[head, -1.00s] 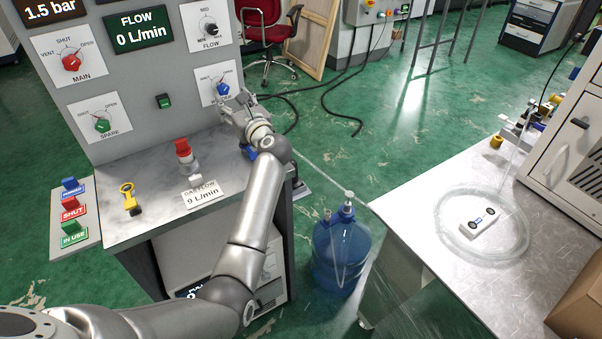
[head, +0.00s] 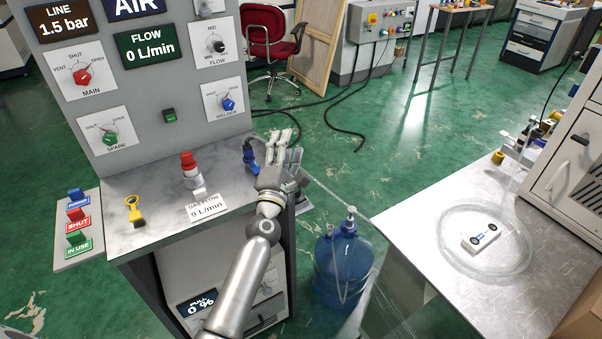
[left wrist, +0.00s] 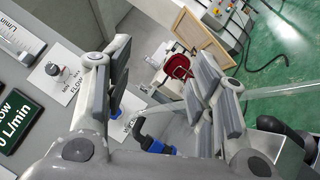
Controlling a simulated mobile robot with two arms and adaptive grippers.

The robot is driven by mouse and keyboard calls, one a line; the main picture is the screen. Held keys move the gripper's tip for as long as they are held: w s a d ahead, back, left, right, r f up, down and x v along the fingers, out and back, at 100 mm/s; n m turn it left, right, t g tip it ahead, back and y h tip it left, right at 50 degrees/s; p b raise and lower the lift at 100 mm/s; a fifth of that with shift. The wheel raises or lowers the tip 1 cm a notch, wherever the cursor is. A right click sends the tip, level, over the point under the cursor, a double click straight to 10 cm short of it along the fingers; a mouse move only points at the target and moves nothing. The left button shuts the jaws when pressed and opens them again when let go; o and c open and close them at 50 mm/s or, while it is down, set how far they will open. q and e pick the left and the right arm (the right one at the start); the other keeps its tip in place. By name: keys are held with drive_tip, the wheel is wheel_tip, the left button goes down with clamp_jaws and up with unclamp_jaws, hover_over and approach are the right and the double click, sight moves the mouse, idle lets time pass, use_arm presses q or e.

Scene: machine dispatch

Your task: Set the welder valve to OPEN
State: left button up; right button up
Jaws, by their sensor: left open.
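The welder valve is a blue knob (head: 228,103) on a white plate labelled WELDER, at the lower right of the grey panel. Its plate has a mark at upper left and OPEN at upper right; its pointer is too small to read surely. My left gripper (head: 283,138) is open and empty, to the right of and below the knob, apart from it. In the left wrist view, the open fingers (left wrist: 160,85) frame part of the welder plate (left wrist: 128,118), and the left finger mostly hides the knob. My right gripper is not in view.
The red MAIN knob (head: 82,77), green SPARE knob (head: 109,137) and FLOW knob (head: 217,45) share the panel. A blue fitting (head: 249,152) with a black hose is beside my gripper. A red-capped part (head: 188,161) stands on the ledge. A blue bottle (head: 342,266) stands on the floor.

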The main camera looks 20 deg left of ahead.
use_arm(q)
drive_tip(key=s+d+f+m+g+h, duration=0.1)
drive_tip(key=s+d+f+m+h, duration=0.1)
drive_tip(key=d+f+m+h, duration=0.2)
drive_tip(key=d+m, duration=0.1)
drive_tip(key=m, duration=0.1)
drive_tip(key=shift+s+f+m+h, duration=0.3)
drive_tip(key=shift+s+f, duration=0.1)
